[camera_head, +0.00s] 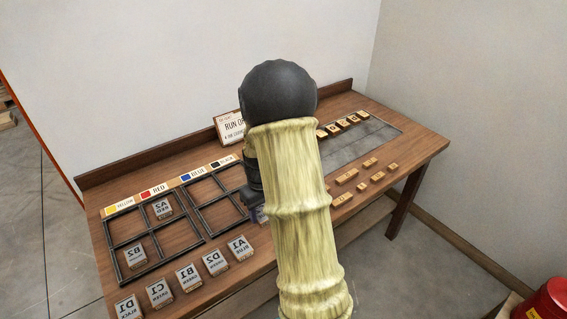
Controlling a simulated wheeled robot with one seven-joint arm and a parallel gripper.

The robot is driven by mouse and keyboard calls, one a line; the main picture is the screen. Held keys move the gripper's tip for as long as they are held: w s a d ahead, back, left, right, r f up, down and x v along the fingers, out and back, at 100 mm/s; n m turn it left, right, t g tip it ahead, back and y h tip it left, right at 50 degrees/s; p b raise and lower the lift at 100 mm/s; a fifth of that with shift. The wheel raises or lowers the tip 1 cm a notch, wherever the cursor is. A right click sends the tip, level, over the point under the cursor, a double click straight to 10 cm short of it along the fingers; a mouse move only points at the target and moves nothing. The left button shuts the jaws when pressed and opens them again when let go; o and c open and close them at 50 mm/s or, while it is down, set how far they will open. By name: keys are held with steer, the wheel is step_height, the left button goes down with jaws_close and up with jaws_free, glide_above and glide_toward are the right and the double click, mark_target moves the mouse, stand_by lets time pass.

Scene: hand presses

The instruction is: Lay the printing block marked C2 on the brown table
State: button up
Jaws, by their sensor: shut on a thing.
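My gripper (253,203) is mostly hidden behind my own arm. It is over the right-hand black frame. A printing block (259,214) shows just below it, shut in the jaws; its mark cannot be read, and no other block in view reads C2. The brown table (214,290) stands against the wall. A2 (162,208) lies in the left frame's back right compartment and B2 (135,254) in its front left one. Blocks D1 (128,308), C1 (158,292), B1 (188,277), D2 (215,262) and A1 (240,247) line the front.
The left black frame (112,250) and right black frame (183,209) stand before colour labels (193,174). A sign (230,127) stands at the back. A grey plate (375,141) and several small wooden pieces (347,177) lie at right. My arm hides the table's middle.

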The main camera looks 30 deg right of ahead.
steer(key=shift+s, duration=0.1)
glide_above(265, 239)
step_height(265, 239, down, 6)
steer(key=shift+f, duration=0.1)
steer(key=shift+d, duration=0.15)
steer(key=shift+f, duration=0.15)
steer(key=shift+f+p, duration=0.3)
steer(key=shift+f, duration=1.45)
steer(key=shift+f, duration=0.15)
steer(key=o, duration=1)
